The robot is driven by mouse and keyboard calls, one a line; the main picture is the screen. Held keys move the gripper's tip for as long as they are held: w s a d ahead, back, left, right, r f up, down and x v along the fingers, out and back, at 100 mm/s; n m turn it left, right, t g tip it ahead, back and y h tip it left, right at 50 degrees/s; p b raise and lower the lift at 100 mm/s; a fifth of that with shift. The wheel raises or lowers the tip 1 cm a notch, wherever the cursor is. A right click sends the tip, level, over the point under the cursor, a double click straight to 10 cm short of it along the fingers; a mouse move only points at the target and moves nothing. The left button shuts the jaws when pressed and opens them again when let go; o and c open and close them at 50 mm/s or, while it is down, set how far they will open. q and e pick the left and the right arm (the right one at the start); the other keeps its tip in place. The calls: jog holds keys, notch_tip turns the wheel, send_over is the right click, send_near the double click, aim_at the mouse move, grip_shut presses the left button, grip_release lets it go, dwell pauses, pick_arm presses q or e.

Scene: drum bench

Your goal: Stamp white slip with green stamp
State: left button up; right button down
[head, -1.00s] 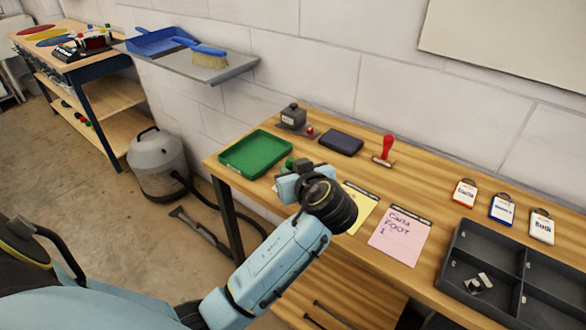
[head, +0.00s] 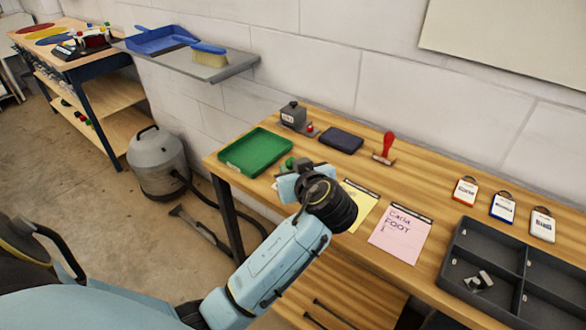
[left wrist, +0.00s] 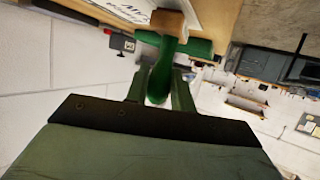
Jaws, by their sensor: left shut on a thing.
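My left gripper (head: 296,172) is over the table's front left part, just in front of the green tray. It is shut on the green stamp (left wrist: 162,70), whose handle is between the fingers in the left wrist view. The green top of the stamp (head: 290,162) just shows in the head view. The stamp's wooden base is at the white slip (left wrist: 124,10), which carries dark writing. I cannot tell whether base and paper touch. In the head view my gripper and arm hide most of the white slip. My right gripper is not in view.
The green tray (head: 232,158) lies behind my gripper. A dark ink pad (head: 341,141) and a red stamp (head: 387,147) stand along the back. A yellow slip (head: 360,207) and a pink slip (head: 401,238) lie to the right, before a grey divided tray (head: 449,262).

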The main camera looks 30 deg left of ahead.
pick_arm(q)
jog(key=shift+f, duration=0.5)
dwell(0.7)
jog(key=shift+r, duration=0.15)
jog(key=shift+r+p, duration=2.5)
jog(key=shift+r, duration=0.6)
jog(key=shift+t, duration=0.3)
